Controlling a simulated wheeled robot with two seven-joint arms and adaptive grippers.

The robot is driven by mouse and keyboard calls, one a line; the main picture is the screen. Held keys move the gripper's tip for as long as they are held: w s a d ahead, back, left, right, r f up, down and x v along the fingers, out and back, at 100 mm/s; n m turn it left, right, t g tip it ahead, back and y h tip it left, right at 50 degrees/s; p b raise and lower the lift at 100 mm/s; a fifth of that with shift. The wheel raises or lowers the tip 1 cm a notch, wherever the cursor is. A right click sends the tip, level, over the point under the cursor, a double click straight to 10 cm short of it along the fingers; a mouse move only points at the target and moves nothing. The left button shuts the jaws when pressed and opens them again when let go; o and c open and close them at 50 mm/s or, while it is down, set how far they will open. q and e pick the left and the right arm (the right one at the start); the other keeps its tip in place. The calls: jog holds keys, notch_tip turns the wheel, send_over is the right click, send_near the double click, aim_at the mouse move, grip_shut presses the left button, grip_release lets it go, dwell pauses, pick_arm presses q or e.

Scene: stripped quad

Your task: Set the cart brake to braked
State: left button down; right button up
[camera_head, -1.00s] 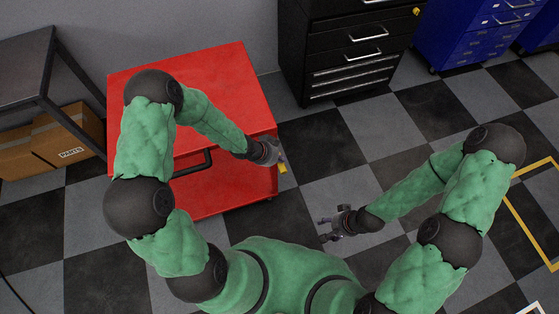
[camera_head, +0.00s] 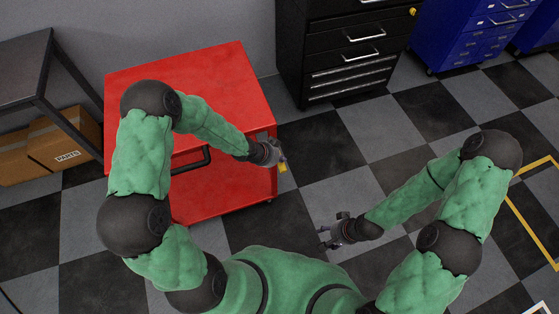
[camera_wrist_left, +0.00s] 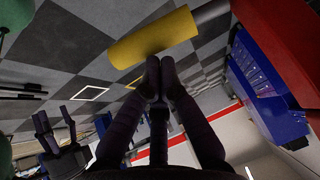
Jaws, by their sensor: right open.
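The red cart (camera_head: 230,75) stands at the left in the head view. Its brake lever has a yellow grip (camera_head: 283,168) at the cart's front right corner, and this grip is large in the left wrist view (camera_wrist_left: 152,37), on a grey rod. My left gripper (camera_head: 275,157) is at that corner. In the left wrist view its two fingers (camera_wrist_left: 159,78) are shut together, with the tips right at the grip's edge and the grip not between them. Whether they touch it I cannot tell. My right gripper (camera_head: 327,231) is open and empty above the floor.
A black drawer cabinet (camera_head: 340,50) stands behind, right of the cart. Blue drawer cabinets (camera_head: 470,40) stand further right. A dark table (camera_head: 25,70) and a cardboard parts box (camera_head: 65,140) are at the left. The checkered floor right of the cart is clear.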

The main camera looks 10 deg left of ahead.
pick_arm(q)
jog(key=shift+s+d+f+b, duration=0.1)
jog(key=shift+s+f+b, duration=0.05)
jog(key=shift+f+b, duration=0.35)
jog(key=shift+s+f+b, duration=0.1)
jog(key=shift+f+b, duration=0.3)
jog(key=shift+f, duration=0.4)
pick_arm(e)
jog(key=shift+s+f, duration=0.15)
jog(key=shift+f, duration=0.4)
jog(key=shift+s+f, duration=0.15)
jog(key=shift+f, duration=0.4)
pick_arm(q)
jog(key=shift+f, duration=0.1)
pick_arm(e)
jog(key=shift+d, duration=0.1)
